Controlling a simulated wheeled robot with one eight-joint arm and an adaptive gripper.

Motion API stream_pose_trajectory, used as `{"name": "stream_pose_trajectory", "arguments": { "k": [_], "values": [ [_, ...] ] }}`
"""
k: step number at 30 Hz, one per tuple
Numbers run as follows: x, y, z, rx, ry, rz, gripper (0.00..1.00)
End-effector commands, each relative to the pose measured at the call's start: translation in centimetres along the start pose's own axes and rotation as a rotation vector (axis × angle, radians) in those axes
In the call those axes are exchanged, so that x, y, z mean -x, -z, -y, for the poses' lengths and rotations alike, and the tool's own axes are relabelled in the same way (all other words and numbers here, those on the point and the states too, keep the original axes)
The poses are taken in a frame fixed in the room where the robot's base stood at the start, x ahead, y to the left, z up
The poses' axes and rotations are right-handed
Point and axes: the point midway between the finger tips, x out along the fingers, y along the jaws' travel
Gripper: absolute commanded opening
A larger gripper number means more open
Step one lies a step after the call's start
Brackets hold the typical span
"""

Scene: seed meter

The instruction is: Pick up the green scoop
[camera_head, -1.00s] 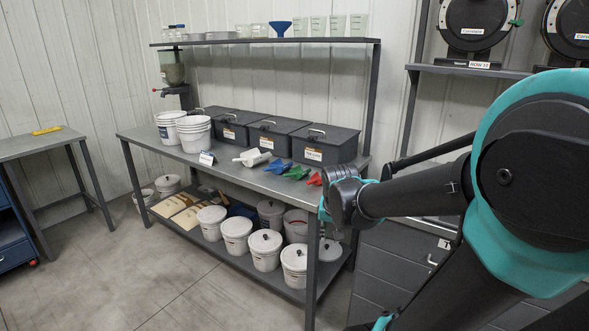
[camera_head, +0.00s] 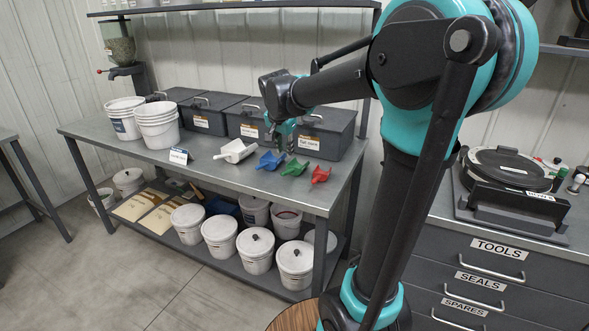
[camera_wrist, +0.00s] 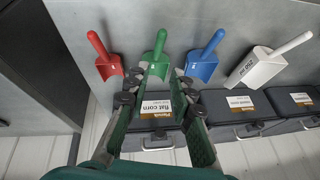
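The green scoop (camera_head: 294,168) lies on the grey bench near its front edge, between the blue scoop (camera_head: 270,161) and the red scoop (camera_head: 320,175). In the wrist view the green scoop (camera_wrist: 155,57) is seen from above, its handle toward the top of the picture. My gripper (camera_wrist: 158,82) is open and empty, with its two fingers apart and the green scoop's body showing at and beyond the gap between the tips. In the head view my gripper (camera_head: 284,142) hangs above the bench over the scoops. Contact with the green scoop cannot be seen.
A white scoop (camera_head: 235,151) lies left of the blue one. Dark lidded bins, one labelled flat corn (camera_head: 325,131), stand behind the scoops. A shelf (camera_head: 230,9) runs above the bench.

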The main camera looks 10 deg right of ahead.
Motion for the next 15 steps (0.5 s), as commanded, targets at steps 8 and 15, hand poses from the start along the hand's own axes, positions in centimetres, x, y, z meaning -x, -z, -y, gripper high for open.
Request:
{"name": "stream_pose_trajectory", "arguments": {
  "k": [8, 15],
  "values": [
    [-5.7, 0.1, 0.0, -0.001, 0.000, 0.000, 0.23],
    [-8.6, 0.1, 0.0, 0.000, 0.001, 0.000, 0.23]
  ]
}}
